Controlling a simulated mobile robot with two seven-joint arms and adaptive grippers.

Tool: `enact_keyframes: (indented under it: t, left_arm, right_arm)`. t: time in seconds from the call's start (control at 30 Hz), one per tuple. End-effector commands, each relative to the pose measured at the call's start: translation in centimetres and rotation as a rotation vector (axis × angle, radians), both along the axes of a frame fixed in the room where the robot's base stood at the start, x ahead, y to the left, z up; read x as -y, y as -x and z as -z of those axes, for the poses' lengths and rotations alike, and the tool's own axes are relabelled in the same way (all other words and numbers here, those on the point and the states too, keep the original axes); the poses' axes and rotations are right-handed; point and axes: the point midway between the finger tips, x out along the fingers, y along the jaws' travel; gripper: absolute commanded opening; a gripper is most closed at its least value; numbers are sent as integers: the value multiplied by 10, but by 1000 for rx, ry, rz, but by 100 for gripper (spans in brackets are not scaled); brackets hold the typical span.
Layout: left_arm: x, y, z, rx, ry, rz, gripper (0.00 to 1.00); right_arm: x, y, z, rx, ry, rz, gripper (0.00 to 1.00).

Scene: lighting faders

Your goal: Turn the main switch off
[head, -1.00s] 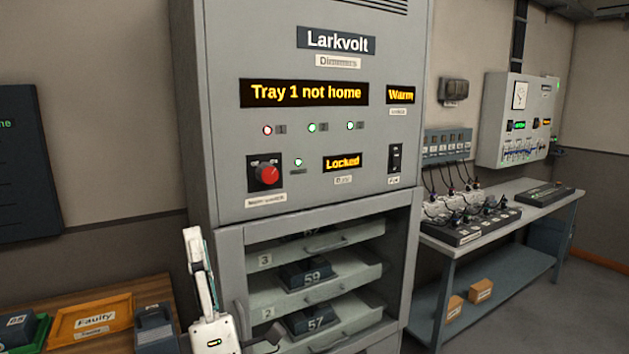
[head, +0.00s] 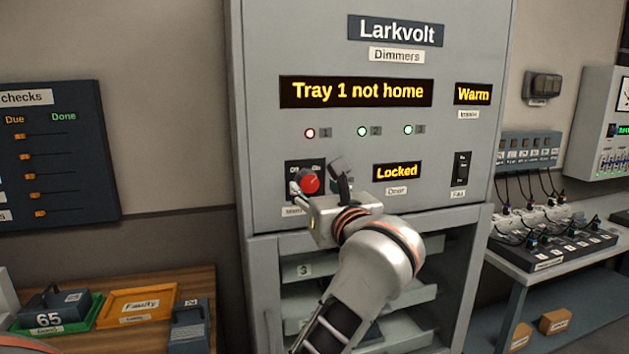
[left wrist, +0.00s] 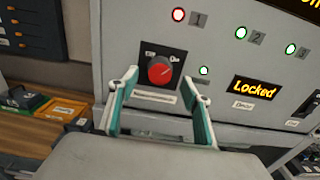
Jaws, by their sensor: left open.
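The main switch is a red rotary knob (head: 310,183) on a black plate on the front of the grey Larkvolt dimmer cabinet (head: 260,130). In the left wrist view the red knob (left wrist: 161,70) shows whole, with a pale label below it. My left gripper (head: 318,180) is at the cabinet front beside the knob. In the left wrist view its two teal-lined fingers (left wrist: 162,88) are apart, one on each side below the knob, with nothing between them. I cannot tell whether a finger touches the panel. My right gripper is not in view.
The cabinet displays read "Tray 1 not home" (head: 354,92), "Warm" (head: 473,94) and "Locked" (head: 397,171). A black fan switch (head: 461,169) is at the right. Trays (head: 310,270) sit below, partly hidden by my arm. A wooden bench (head: 140,285) with bins is at the left.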

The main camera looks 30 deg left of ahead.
Motion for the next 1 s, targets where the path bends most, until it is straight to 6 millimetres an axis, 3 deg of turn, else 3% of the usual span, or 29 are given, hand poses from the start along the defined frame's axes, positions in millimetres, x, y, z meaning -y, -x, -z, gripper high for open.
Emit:
enact_keyframes:
  t: [0.3, 0.7, 0.87, 1.0]
  left_arm:
    - [-31, -26, -1, -1, -3, -2, 48]
    - [-37, -31, 0, 0, -1, -1, 48]
    - [-37, -31, 0, 0, -1, -1, 10]
    - [-37, -31, 0, 0, -1, -1, 10]
  right_arm:
    - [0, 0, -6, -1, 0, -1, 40]
    - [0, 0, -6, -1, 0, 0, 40]
    - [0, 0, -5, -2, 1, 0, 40]
    - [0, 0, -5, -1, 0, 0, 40]
